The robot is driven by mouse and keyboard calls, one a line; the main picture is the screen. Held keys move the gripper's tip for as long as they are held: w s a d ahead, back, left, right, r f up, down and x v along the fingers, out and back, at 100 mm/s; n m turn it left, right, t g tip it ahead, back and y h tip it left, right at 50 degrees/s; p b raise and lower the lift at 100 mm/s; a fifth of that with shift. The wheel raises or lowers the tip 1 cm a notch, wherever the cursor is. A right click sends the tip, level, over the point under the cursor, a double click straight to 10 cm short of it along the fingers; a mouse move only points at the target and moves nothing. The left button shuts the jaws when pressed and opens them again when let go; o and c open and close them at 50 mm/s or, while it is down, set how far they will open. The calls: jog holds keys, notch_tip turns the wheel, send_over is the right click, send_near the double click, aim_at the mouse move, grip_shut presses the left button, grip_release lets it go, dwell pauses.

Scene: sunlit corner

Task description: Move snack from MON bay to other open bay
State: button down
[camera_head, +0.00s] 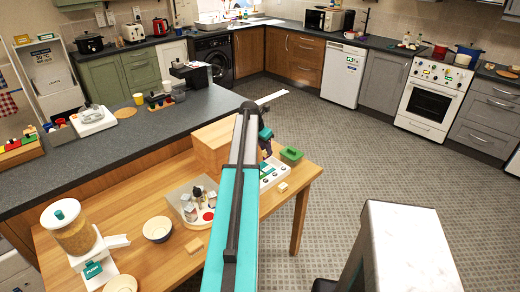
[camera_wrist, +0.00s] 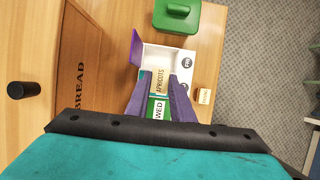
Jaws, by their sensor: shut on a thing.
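My gripper (camera_wrist: 159,84) is shut on the snack, a small pack labelled APRICOTS (camera_wrist: 160,79), in the wrist view. The white organiser (camera_wrist: 158,53) lies under and beyond the fingers, with a purple lid (camera_wrist: 137,47) standing open at its far left. A green WED lid (camera_wrist: 157,109) shows between the fingers. Round dark labels sit on its right edge. The fingers hide much of the bays, and I cannot read MON or tell whether the pack is clear of its bay. In the head view the organiser (camera_head: 272,173) is partly behind my arm.
A wooden BREAD box (camera_wrist: 85,60) with a dark knob stands close on the left. A green handled box (camera_wrist: 177,15) is just beyond the organiser. A small pale block (camera_wrist: 203,96) lies to the right. A condiment tray (camera_head: 183,207) and bowl (camera_head: 157,229) are on the table.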

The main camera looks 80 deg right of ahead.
jog(key=shift+s+d+f, duration=0.55)
jog(key=shift+d+f, duration=0.05)
jog(key=shift+d, duration=0.3)
jog(key=shift+s+d+f, duration=0.55)
jog(key=shift+d+f, duration=0.05)
jog(key=shift+d, duration=0.25)
jog(key=shift+s+d, duration=0.25)
jog(key=shift+d, duration=0.1)
jog(key=shift+f, duration=0.1)
jog(key=shift+f+b, duration=0.35)
jog(key=shift+f, duration=1.35)
jog(key=shift+f+b, duration=0.65)
jog(key=shift+f, duration=1.3)
dwell(2.1)
